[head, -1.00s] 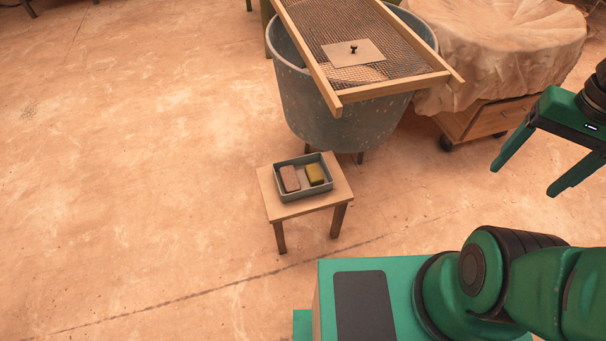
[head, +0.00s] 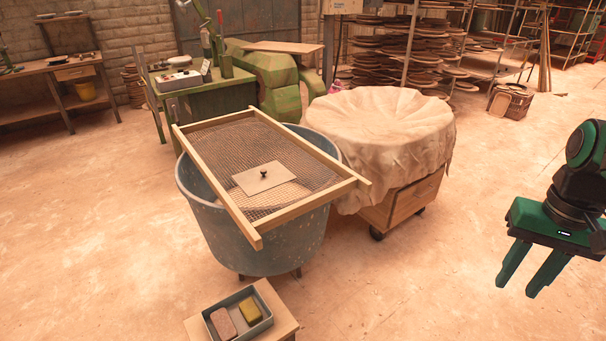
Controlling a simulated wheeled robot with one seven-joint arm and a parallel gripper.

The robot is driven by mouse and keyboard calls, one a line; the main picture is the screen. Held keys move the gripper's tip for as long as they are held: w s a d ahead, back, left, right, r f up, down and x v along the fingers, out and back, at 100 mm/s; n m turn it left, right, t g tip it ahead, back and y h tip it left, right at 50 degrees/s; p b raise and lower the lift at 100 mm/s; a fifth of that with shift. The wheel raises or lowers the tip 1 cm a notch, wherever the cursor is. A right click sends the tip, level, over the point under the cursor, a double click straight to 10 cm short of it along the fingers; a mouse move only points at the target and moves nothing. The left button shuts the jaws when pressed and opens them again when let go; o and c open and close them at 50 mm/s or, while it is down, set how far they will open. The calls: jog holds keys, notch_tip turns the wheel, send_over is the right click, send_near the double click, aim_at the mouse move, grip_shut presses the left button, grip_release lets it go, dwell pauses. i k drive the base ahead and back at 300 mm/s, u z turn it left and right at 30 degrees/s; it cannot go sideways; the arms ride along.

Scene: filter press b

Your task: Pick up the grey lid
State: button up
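A flat, square, pale greyish lid (head: 264,178) with a small dark knob lies on the mesh of a wood-framed screen (head: 320,165). The screen rests across the top of a large grey-blue tub (head: 262,245). My gripper (head: 516,290) is green, at the right of the head view. Its two fingers point down and stand apart with nothing between them. It is well to the right of the lid and apart from it.
A small stool (head: 285,322) in front of the tub bears a tray (head: 212,330) with a pink and a yellow block. A cloth-covered round top (head: 385,125) on a wheeled wooden cabinet (head: 405,203) stands right of the tub. A green table (head: 205,110) is behind. The floor at left is clear.

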aim_at(255, 181)
jog(key=z, duration=1.65)
jog(key=i, duration=2.1)
jog(key=u, duration=3.3)
